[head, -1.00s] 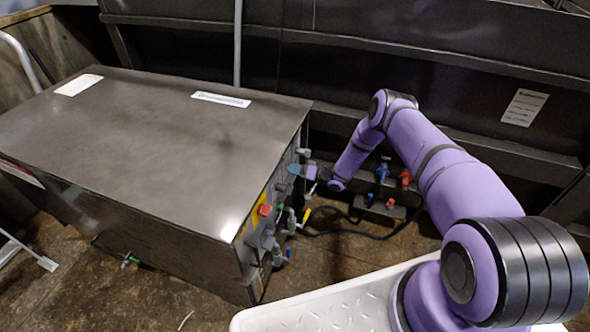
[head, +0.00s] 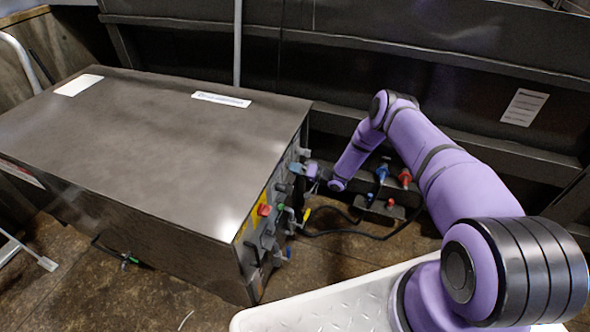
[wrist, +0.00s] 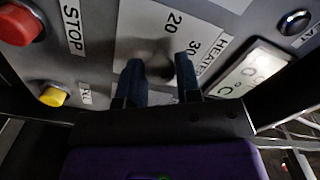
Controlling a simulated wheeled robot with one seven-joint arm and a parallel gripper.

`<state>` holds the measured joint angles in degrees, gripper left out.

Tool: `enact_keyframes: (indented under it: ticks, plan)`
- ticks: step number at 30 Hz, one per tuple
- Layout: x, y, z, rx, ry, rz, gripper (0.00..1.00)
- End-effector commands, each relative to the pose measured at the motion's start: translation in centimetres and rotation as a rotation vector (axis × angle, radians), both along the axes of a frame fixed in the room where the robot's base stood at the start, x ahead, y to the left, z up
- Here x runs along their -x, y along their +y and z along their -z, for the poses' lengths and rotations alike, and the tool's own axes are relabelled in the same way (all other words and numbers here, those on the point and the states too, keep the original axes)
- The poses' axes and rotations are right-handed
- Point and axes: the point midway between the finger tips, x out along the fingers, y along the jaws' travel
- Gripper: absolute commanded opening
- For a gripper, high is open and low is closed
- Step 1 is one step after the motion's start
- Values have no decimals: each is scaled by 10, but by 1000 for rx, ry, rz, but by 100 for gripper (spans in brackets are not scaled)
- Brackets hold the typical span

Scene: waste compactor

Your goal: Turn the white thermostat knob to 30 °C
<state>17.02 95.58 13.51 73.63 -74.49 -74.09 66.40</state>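The thermostat panel (wrist: 205,28) shows in the wrist view, light grey with the marks 20 and 30 and part of a heater label. A pale, blurred shape (wrist: 157,48), probably the white knob, lies at and between my fingertips; its pointer cannot be made out. My gripper (wrist: 161,65) has two blue fingers standing apart, one on each side of that shape. Whether they touch it cannot be told. In the head view my gripper (head: 299,169) is at the machine's control face, and the knob cannot be made out there.
A red stop button (wrist: 18,25) and a yellow button (wrist: 53,95) are left of my fingers. A display (wrist: 254,70) and a dark round button (wrist: 294,22) are on the right. Several levers and valves project from the machine's face (head: 262,230). A blue valve (head: 382,171) stands behind.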

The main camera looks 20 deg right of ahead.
Motion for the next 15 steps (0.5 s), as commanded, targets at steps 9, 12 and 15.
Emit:
enact_keyframes:
  ticks: [9, 12, 15]
  plan:
    - [0, 0, 0, 1, -1, 0, 53]
    - [1, -2, 0, 1, -1, 0, 53]
    - [5, -9, 0, 2, 0, 1, 53]
